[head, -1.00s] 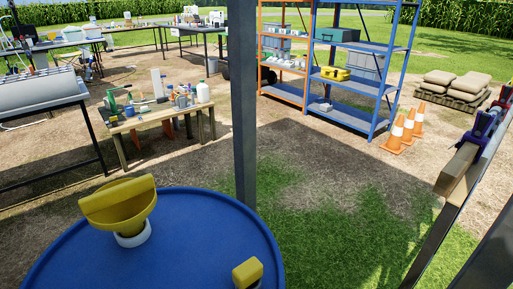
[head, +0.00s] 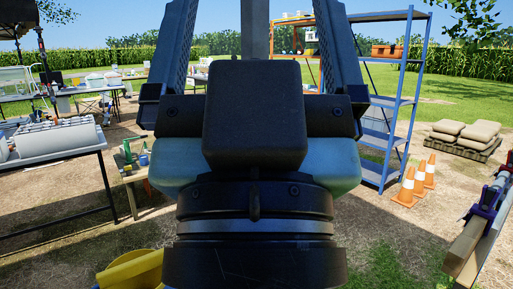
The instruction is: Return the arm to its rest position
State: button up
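My gripper (head: 256,18) fills the middle of the head view, close to the camera, and points upward. Its two dark fingers stand wide apart on either side of the black palm block, and their tips run to or past the top edge. Nothing shows held between them; a grey post seen there is farther off. The dark, banded wrist (head: 255,228) is below the palm. The rest of my arm is out of view or hidden. The gripper covers the centre of the scene.
A yellow piece (head: 133,270) shows at lower left. A table with a grey unit (head: 55,138) is at left. At right are a blue shelf (head: 405,110), orange cones (head: 408,188), sacks (head: 480,133) and a wooden beam (head: 468,245) with purple clamps.

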notch_tip(320, 180, up, 18)
jog(key=p, duration=1.5)
jog(key=shift+f, duration=0.2)
jog(key=shift+w, duration=0.1)
